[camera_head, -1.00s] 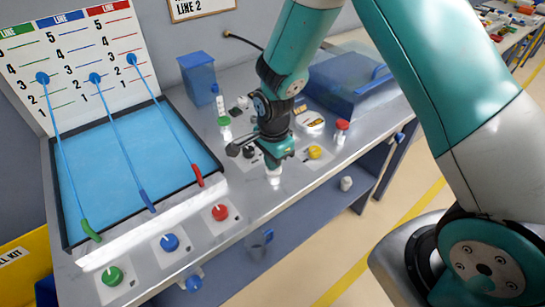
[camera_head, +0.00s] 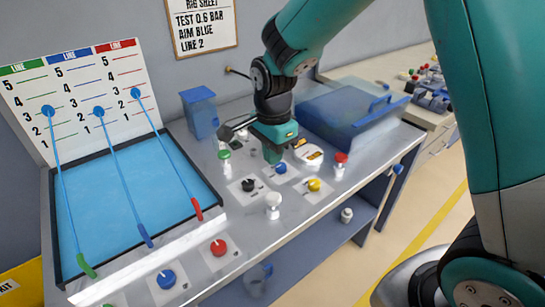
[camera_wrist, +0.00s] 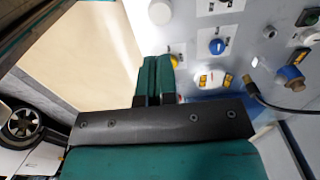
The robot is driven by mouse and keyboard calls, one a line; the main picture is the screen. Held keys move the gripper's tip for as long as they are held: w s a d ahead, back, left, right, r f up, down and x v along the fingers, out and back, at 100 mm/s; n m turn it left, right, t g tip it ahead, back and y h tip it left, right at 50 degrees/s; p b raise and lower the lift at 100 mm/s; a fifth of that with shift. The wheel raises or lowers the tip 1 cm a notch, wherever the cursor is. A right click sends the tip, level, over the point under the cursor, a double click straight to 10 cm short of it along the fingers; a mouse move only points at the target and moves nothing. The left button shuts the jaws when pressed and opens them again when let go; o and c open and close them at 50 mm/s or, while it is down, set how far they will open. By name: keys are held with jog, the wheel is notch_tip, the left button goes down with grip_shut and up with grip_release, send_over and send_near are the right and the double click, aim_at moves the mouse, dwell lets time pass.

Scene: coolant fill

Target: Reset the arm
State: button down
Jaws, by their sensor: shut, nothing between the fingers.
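My gripper (camera_head: 272,157) hangs over the back part of the grey bench, above the knobs and fittings. In the wrist view its two teal fingers (camera_wrist: 157,75) are pressed together with nothing between them. The arm is bent, with the gripper pointing down. Below and in front of it in the head view are a black knob (camera_head: 248,185), a blue knob (camera_head: 280,168) and a yellow knob (camera_head: 314,185). A white fitting (camera_head: 273,200) stands near the front edge. The gripper appears apart from all of these.
A blue tray (camera_head: 130,200) with three lines and a marked board (camera_head: 85,95) are at left. A blue bin (camera_head: 199,112) and a blue lidded case (camera_head: 350,110) stand at the back. A red-topped fitting (camera_head: 341,160) is at right.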

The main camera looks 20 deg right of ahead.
dwell(0.5)
jog(key=s+a+r+n+y, duration=0.2)
jog(key=s+r+n, duration=0.4)
jog(key=s+n, duration=0.5)
jog(key=s+a+r+n+y, duration=0.2)
jog(key=s+r+n, duration=0.4)
jog(key=s+n, duration=0.5)
jog(key=shift+a, duration=0.6)
jog(key=shift+r, duration=0.1)
